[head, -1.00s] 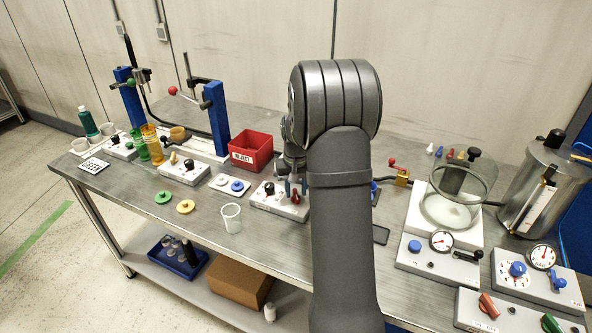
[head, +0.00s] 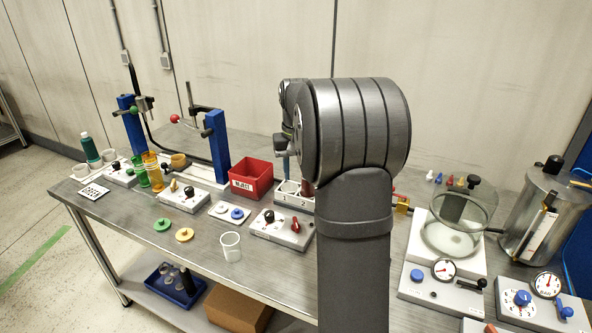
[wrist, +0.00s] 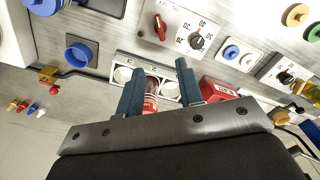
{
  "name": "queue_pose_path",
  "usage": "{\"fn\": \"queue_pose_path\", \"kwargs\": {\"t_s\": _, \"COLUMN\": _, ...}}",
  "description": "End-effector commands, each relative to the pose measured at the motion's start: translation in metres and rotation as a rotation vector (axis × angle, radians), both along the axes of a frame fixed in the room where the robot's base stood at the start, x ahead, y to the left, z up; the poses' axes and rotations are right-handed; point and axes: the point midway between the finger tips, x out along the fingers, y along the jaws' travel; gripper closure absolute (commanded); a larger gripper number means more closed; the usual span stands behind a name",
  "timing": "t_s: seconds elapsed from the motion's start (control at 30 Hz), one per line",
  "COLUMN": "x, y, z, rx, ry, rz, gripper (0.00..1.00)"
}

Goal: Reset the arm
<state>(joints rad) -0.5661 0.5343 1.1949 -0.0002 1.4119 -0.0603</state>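My arm's dark links fill the middle of the head view, and my gripper (head: 284,152) shows only in part beside the big joint. In the wrist view my gripper (wrist: 160,78) has its two blue-grey fingers apart, with nothing clamped. A red cylinder with a pale label (wrist: 151,98) shows between them, nearer the left finger, with a gap to the right one. It appears to stand in a white numbered rack (wrist: 117,59) with round holes. In the head view the rack (head: 293,199) stands behind the dial panel, and the red cylinder (head: 307,187) is partly hidden by my arm.
A red bin (head: 251,178) stands left of the rack. A dial panel with a red knob (head: 282,231) and a clear cup (head: 230,246) are in front. A glass chamber (head: 458,215) and a metal tank (head: 541,215) stand at the right. Air above the bench is open.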

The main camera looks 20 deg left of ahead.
Motion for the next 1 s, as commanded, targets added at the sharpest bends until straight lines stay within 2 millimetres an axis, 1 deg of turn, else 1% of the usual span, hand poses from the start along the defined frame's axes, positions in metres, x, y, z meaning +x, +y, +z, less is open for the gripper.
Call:
{"fn": "queue_pose_path", "kwargs": {"t_s": 0.43, "x": 0.000, "y": 0.000, "z": -0.001, "rx": 0.000, "ry": 0.000, "rz": 0.000, "gripper": 0.66}}
{"fn": "queue_pose_path", "kwargs": {"t_s": 0.57, "x": 0.000, "y": 0.000, "z": -0.008, "rx": -0.001, "ry": 0.002, "rz": 0.000, "gripper": 0.66}}
{"fn": "queue_pose_path", "kwargs": {"t_s": 0.67, "x": 0.000, "y": 0.000, "z": -0.021, "rx": -0.002, "ry": 0.002, "rz": 0.000, "gripper": 0.66}}
{"fn": "queue_pose_path", "kwargs": {"t_s": 1.0, "x": -0.001, "y": 0.000, "z": -0.088, "rx": -0.003, "ry": 0.004, "rz": 0.000, "gripper": 0.66}}
